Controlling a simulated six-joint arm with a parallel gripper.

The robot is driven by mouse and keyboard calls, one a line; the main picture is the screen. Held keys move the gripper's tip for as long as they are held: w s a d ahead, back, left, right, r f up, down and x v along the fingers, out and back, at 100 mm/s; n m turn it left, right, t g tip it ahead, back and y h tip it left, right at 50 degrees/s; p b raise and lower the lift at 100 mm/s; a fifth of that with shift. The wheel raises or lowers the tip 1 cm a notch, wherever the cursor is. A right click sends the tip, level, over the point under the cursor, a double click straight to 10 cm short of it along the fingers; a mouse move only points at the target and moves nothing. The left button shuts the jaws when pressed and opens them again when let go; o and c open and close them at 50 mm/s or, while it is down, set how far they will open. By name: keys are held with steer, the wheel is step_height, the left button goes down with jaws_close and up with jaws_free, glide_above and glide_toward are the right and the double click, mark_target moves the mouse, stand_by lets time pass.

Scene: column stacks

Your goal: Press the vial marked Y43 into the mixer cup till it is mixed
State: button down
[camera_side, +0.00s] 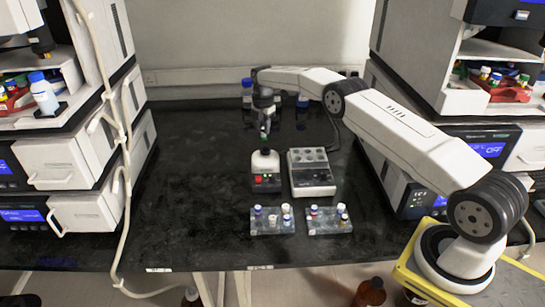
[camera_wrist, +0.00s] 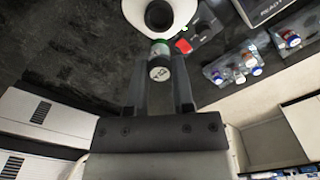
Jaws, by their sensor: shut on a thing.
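My gripper (camera_side: 265,126) is over the mixer, pointing down, shut on a vial. In the wrist view the vial (camera_wrist: 160,70) sits between the two fingers, with a round white marked end toward the camera and a green band beyond it. The mark is too small to read for certain. The mixer (camera_side: 266,170) is a white-topped unit with a red button on its front. Its dark mixer cup (camera_wrist: 160,15) lies just past the vial's far end in the wrist view. I cannot tell whether the vial touches the cup.
A grey block device (camera_side: 311,172) stands right of the mixer. Two clear racks, left (camera_side: 272,221) and right (camera_side: 329,220), hold several capped vials in front. Blue-capped bottles (camera_side: 247,88) stand behind my gripper. The black bench left of the mixer is clear. Instrument stacks flank both sides.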

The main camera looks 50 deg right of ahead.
steer(key=shift+d, duration=0.4)
steer(key=shift+f, duration=0.1)
steer(key=shift+f, duration=1.8)
steer(key=shift+f, duration=1.3)
stand_by(4.4)
